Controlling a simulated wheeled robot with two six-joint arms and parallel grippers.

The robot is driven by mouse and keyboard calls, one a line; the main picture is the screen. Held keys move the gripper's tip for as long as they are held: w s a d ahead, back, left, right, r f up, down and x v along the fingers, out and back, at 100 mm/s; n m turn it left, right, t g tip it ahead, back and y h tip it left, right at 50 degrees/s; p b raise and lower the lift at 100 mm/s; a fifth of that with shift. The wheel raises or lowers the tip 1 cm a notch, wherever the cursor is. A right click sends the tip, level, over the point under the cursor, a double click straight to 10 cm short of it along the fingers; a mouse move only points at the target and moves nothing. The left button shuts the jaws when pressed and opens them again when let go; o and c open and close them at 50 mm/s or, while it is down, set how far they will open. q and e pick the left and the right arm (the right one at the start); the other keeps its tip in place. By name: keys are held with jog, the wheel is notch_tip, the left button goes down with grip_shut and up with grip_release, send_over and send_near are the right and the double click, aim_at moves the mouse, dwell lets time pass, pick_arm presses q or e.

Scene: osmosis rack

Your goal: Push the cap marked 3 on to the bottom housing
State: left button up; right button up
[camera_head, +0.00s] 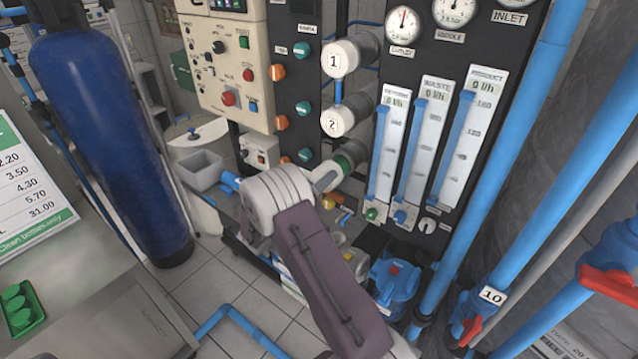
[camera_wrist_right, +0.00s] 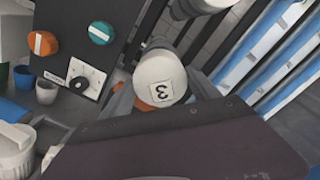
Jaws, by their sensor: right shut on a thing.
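The white cap marked 3 (camera_wrist_right: 160,80) is between the fingers of my right gripper (camera_wrist_right: 162,98) in the right wrist view, its number facing the camera. In the head view my right gripper (camera_head: 322,178) is at the open end of the bottom housing (camera_head: 358,148), which shows a green ring near its end. My wrist hides most of the cap there. The cap looks roughly in line with the housing, but I cannot tell whether they touch. My left gripper is in neither view.
Cap 1 (camera_head: 339,59) and cap 2 (camera_head: 337,121) sit on the housings above. A panel with orange and teal knobs (camera_head: 281,122) is to the left, flow meters (camera_head: 428,140) to the right. A grey bin (camera_head: 198,170) stands at the left.

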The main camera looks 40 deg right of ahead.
jog(key=shift+x, duration=1.7)
jog(key=shift+w+d, duration=0.2)
jog(key=shift+d, duration=0.3)
dwell(0.4)
jog(key=o, duration=1.5)
jog(key=b+v, duration=0.1)
jog(key=v, duration=0.8)
